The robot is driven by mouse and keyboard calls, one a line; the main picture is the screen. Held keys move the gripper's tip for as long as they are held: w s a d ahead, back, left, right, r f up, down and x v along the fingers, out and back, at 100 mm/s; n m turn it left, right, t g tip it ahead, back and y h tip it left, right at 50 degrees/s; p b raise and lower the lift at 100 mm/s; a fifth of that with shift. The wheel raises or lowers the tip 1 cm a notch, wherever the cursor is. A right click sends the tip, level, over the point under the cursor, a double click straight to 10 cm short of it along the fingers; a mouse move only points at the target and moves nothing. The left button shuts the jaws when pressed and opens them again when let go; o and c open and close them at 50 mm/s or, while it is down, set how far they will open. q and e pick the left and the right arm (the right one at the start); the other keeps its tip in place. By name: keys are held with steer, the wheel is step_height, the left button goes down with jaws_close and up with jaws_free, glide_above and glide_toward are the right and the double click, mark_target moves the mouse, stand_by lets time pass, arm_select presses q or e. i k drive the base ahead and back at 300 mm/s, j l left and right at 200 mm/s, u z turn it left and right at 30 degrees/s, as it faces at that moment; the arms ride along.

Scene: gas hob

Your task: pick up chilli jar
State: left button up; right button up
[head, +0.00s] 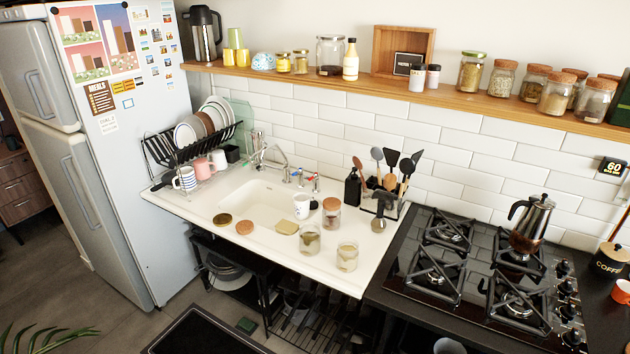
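Neither of my grippers is in view. Several jars show, and no readable label tells which is the chilli jar. On the white sink counter (190,208), a glass jar with a cork-like lid and pale reddish contents (331,216) stands upright behind two lidless glass jars. One lidless jar (309,241) is just left of the other lidless jar (347,258), near the counter's front edge. A dark round lid (222,219) and a brown round lid (244,227) lie flat to the left. More lidded jars, such as a green-lidded one (471,73), stand on the wall shelf (455,96).
A white mug (302,206) and a yellowish block (286,227) sit near the jars. Behind are a dark bottle (353,188) and a utensil holder (385,206). A gas hob (480,275) with a moka pot (530,224) is right; a dish rack (192,150) is left.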

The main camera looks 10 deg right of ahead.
mark_target(331, 222)
steer(key=i+j+z, duration=0.3)
steer(key=j, duration=0.35)
steer(key=i+j+z, duration=0.3)
steer(key=j, duration=0.45)
steer(key=i, duration=0.1)
